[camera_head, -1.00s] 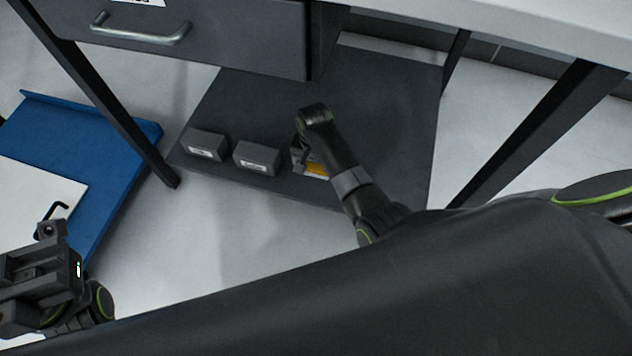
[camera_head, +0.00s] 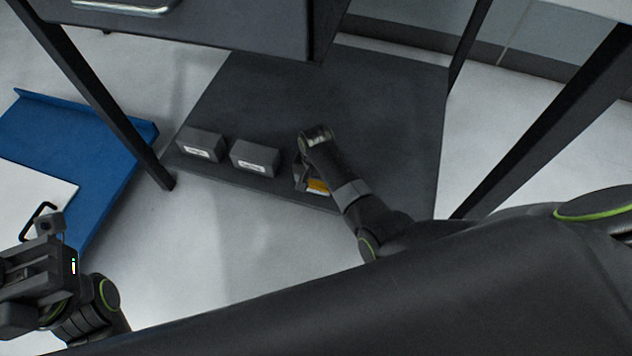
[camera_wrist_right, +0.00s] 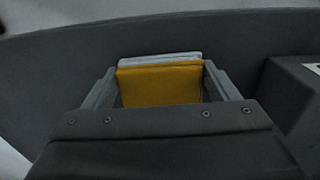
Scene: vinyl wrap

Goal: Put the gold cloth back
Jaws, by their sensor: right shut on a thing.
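The gold cloth (camera_wrist_right: 160,86) sits between the fingers of my right gripper (camera_wrist_right: 160,82) in the right wrist view, with a pale grey layer along its far edge. In the head view a strip of the gold cloth (camera_head: 318,186) shows beside my right gripper (camera_head: 306,182), low over the dark mat near its front edge. The right gripper is shut on the cloth; its fingertips are mostly hidden by the wrist in the head view. My left gripper (camera_head: 30,275) is at the lower left, away from the mat; its fingertips do not show clearly.
Two dark boxes with white labels, a left one (camera_head: 200,144) and a right one (camera_head: 255,158), stand on the dark mat (camera_head: 400,120), left of my right gripper. Table legs (camera_head: 120,110) and a drawer (camera_head: 230,22) frame the space. A blue tray (camera_head: 75,130) lies at left.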

